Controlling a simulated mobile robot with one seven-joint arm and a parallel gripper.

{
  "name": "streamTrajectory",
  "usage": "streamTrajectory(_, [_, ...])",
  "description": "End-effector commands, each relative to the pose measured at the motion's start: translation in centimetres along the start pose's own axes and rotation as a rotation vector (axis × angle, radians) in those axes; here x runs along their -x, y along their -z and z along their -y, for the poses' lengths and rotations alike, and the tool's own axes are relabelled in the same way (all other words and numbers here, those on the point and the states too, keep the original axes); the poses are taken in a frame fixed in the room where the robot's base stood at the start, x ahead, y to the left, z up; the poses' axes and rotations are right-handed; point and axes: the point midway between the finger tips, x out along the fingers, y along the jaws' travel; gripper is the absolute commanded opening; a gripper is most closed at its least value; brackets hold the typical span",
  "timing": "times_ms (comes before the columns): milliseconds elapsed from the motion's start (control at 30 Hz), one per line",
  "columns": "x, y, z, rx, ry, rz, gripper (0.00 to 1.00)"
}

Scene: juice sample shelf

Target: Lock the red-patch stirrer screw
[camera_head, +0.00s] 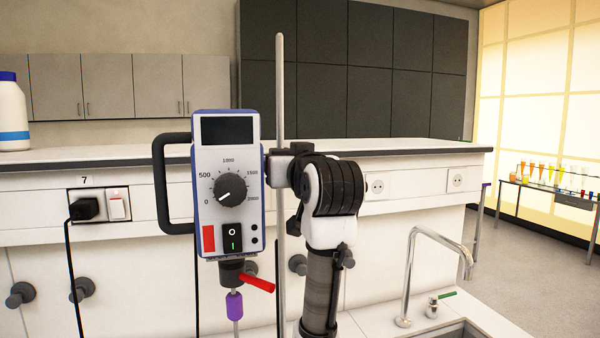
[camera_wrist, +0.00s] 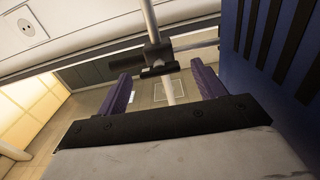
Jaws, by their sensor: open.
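The stirrer (camera_head: 228,160) is a blue and white box with a dial and a red patch (camera_head: 209,239) on its lower left front. It is mounted beside an upright metal rod (camera_head: 280,95). In the wrist view, my gripper (camera_wrist: 162,86) is open, with two purple fingers apart. The black clamp (camera_wrist: 154,53) lies just beyond and between the fingertips, with a flat dark piece, possibly its screw, facing them. Contact cannot be told. The stirrer's blue side (camera_wrist: 275,60) is at right. My gripper is hidden in the head view.
A red lever (camera_head: 257,283) sticks out below the stirrer, above a purple piece (camera_head: 234,305) on its shaft. A tap (camera_head: 415,270) stands at lower right. A white bottle (camera_head: 12,115) is at far left. The stirrer wall and rod crowd my gripper.

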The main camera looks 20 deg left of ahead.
Motion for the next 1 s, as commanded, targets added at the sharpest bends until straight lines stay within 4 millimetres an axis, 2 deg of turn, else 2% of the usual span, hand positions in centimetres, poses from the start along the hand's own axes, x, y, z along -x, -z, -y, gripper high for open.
streamTrajectory(300, [7.2,-0.4,-0.1,0.001,-0.002,-0.007,0.69])
streamTrajectory(500, [10.8,-0.2,0.0,0.0,-0.001,-0.006,0.69])
streamTrajectory(700, [12.4,-0.1,0.0,0.0,-0.001,-0.002,0.69])
streamTrajectory(1000, [12.5,0.0,0.0,-0.001,0.0,-0.001,0.69])
